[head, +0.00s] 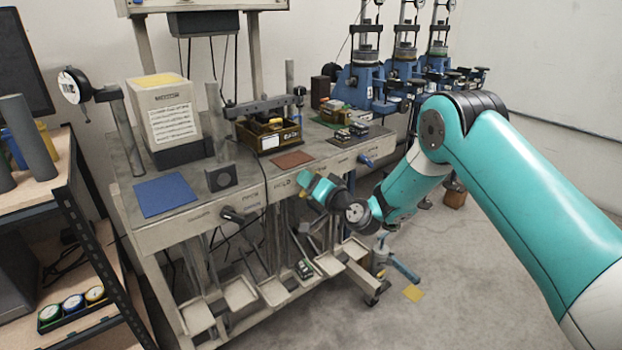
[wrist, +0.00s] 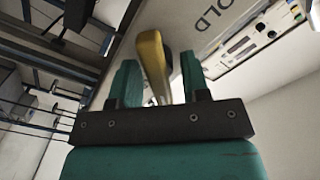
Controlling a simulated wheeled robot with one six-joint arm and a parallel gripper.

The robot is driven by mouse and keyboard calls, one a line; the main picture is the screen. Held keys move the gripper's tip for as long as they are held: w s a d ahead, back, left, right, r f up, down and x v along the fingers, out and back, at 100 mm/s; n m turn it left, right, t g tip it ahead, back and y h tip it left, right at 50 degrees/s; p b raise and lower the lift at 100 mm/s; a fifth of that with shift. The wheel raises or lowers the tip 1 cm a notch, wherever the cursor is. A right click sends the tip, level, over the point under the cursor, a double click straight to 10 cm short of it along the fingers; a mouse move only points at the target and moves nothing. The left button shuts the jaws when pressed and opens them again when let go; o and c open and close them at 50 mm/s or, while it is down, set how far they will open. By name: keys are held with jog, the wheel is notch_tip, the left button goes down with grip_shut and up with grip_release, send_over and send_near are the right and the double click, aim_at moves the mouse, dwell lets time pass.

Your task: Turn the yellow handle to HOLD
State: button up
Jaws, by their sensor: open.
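The yellow handle (wrist: 151,62) stands between the two teal fingers of my gripper (wrist: 160,68) in the wrist view. The fingers are apart, with a gap on each side of the handle, the left gap looking small. Printed letters "OLD" (wrist: 214,16) show on the pale panel beside the handle. In the head view my gripper (head: 314,188) is at the front panel of the bench (head: 205,226), just right of a label that seems to read HOLD (head: 284,183).
A black handle (head: 232,214) sticks out of the panel to the left and a blue handle (head: 366,160) to the right. A blue mat (head: 164,195) and a brown mat (head: 292,159) lie on the bench top. The floor at right is mostly open.

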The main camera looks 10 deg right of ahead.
jog(key=shift+c, duration=0.4)
jog(key=c, duration=0.6)
jog(key=shift+c, duration=0.2)
